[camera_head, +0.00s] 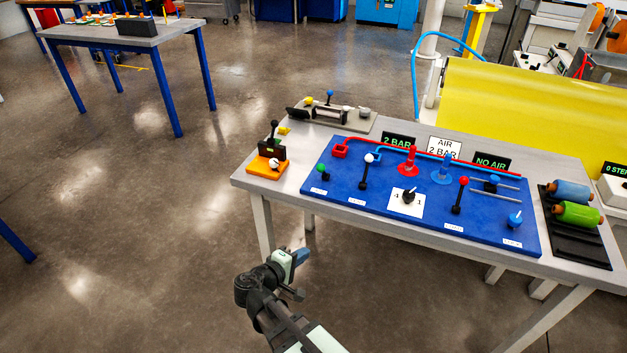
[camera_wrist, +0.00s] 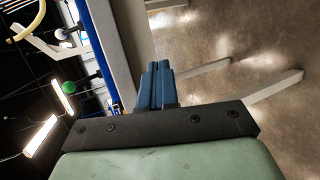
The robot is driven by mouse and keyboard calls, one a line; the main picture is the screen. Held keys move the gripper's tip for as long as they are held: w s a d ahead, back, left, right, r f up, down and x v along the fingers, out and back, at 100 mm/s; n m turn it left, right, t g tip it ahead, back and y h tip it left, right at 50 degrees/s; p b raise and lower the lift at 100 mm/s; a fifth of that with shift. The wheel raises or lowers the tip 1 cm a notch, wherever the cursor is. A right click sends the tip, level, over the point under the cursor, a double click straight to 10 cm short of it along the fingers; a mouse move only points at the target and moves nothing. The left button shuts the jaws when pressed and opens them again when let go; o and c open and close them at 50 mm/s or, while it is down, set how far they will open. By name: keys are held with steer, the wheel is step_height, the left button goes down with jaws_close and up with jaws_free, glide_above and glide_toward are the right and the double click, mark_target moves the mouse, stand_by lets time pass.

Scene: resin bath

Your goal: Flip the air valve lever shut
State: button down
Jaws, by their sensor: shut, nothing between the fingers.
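A blue panel (camera_head: 330,185) on the table carries several levers and knobs. They include a lever with a white ball (camera_head: 369,158), one with a red ball (camera_head: 464,181), a green knob (camera_head: 320,166) and a blue knob (camera_head: 515,218). I cannot tell which is the air valve lever; the small labels are unreadable. My gripper (camera_head: 301,256) is in front of the table's near left part, apart from the panel. Its blue fingers are together and empty in the wrist view (camera_wrist: 158,72). A green ball (camera_wrist: 69,88) and a white ball (camera_wrist: 61,33) show left of them there.
Signs reading "2 BAR" (camera_head: 398,141), "AIR 2 BAR" (camera_head: 445,148) and "NO AIR" (camera_head: 491,162) stand behind the panel. An orange block with a black lever (camera_head: 266,166) sits at the table's left end. Rollers (camera_head: 577,213) lie at the right.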

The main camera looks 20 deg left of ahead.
mark_target(319, 171)
steer(key=w+a+r+t+y, duration=0.1)
steer(key=w+a+r+t, duration=0.1)
steer(key=a+r+t, duration=0.2)
step_height(319, 171, up, 8)
steer(key=t, duration=0.3)
steer(key=shift+f+n+y, duration=0.15)
steer(key=shift+n+y, duration=0.15)
steer(key=shift+n, duration=0.1)
steer(key=x, duration=1.4)
steer(key=shift+s+r, duration=0.1)
steer(key=shift+r, duration=0.15)
